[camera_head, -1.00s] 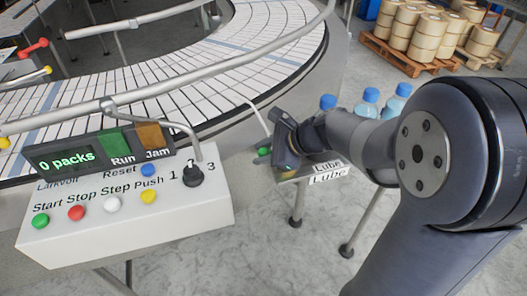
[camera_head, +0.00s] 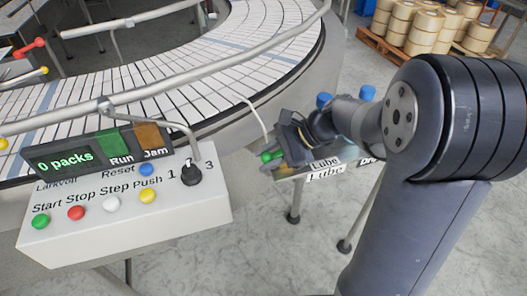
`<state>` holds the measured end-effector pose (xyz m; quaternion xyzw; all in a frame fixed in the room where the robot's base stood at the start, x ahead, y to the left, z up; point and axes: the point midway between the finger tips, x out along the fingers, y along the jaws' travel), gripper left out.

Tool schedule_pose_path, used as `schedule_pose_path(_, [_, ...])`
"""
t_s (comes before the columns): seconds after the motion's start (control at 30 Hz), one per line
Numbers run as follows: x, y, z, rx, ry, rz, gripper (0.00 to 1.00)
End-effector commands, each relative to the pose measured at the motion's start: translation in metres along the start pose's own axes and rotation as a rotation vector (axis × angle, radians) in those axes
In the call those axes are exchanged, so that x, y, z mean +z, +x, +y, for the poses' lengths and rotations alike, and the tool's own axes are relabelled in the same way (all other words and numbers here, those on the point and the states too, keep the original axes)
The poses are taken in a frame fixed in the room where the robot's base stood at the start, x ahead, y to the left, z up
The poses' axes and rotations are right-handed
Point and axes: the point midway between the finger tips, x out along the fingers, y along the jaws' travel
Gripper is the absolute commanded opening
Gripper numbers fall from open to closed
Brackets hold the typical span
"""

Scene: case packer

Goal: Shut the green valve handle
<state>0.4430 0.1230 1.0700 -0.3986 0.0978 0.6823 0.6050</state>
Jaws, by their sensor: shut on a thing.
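The green valve handle (camera_head: 270,156) shows as a small green piece at the tip of my gripper (camera_head: 275,158), beside the conveyor's outer edge. My gripper is shut on the handle, and its dark body covers part of it. A thin white hose (camera_head: 256,119) comes down to the handle from the conveyor side. The valve body and the handle's exact angle are hidden behind the gripper.
A small stand labelled Lube (camera_head: 326,168) with blue-capped bottles (camera_head: 367,93) is under and behind my arm. A control box (camera_head: 120,222) with coloured buttons stands at left. The curved conveyor (camera_head: 200,75) runs behind. Pallet drums (camera_head: 430,28) stand far back.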

Motion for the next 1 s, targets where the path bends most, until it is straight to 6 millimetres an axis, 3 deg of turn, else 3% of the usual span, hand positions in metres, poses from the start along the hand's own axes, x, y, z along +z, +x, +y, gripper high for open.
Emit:
schedule_pose_path(0.43, [-0.004,-0.013,0.013,0.187,-0.188,-0.099,0.00])
schedule_pose_path(1.0, [-0.005,-0.015,0.017,0.231,-0.234,-0.122,0.00])
